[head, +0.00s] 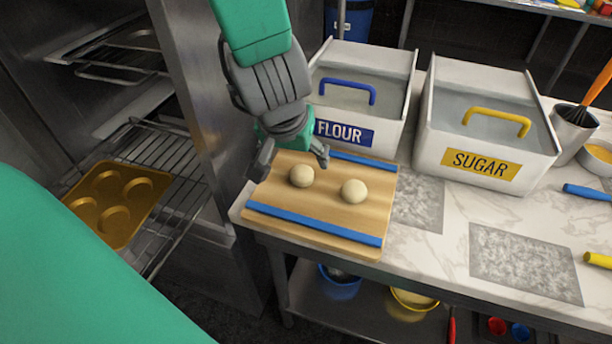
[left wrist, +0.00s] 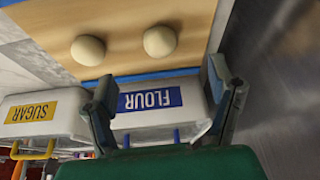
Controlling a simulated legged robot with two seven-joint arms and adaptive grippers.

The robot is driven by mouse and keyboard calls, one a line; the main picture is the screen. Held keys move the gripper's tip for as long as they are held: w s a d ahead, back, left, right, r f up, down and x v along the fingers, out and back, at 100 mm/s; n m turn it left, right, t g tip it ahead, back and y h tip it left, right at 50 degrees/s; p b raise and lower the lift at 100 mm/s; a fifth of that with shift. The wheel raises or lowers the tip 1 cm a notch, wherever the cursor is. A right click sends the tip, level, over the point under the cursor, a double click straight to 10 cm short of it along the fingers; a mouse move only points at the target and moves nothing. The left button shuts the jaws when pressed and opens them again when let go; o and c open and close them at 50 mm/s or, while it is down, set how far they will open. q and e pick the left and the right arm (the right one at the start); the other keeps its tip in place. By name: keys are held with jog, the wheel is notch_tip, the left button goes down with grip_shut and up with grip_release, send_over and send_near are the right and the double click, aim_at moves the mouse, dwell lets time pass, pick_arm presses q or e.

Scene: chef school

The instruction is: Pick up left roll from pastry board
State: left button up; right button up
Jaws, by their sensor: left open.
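Two pale round rolls lie on the wooden pastry board (head: 325,219), which has blue strips along its near and far edges. The left roll (head: 302,176) is close to my left gripper; the right roll (head: 354,191) sits a little further right. My left gripper (head: 292,166) is open and empty, above the far left part of the board, pointing down. In the left wrist view the picture is turned over: the left roll (left wrist: 160,41) and the right roll (left wrist: 88,50) show beyond the open fingers (left wrist: 160,98). My right gripper is not in view.
A white flour bin (head: 390,128) and sugar bin (head: 480,168) stand behind the board. A metal rack at left holds a golden muffin tray (head: 118,205). Grey textured mats (head: 525,262) lie on the marble counter to the right.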

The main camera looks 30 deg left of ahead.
aim_at(300, 169)
pick_arm(q)
jog(key=x, duration=0.2)
jog(key=b+x, duration=0.1)
jog(key=x, duration=0.1)
jog(key=shift+w+a+f, duration=0.15)
jog(key=shift+a+f, duration=0.05)
jog(key=shift+a, duration=0.05)
jog(key=x, duration=0.1)
jog(key=b+x, duration=0.2)
jog(key=x, duration=0.1)
jog(key=shift+d+f, duration=0.15)
jog(key=shift+d, duration=0.2)
jog(key=shift+w+f, duration=0.15)
jog(key=shift+a, duration=0.15)
jog(key=c, duration=1.2)
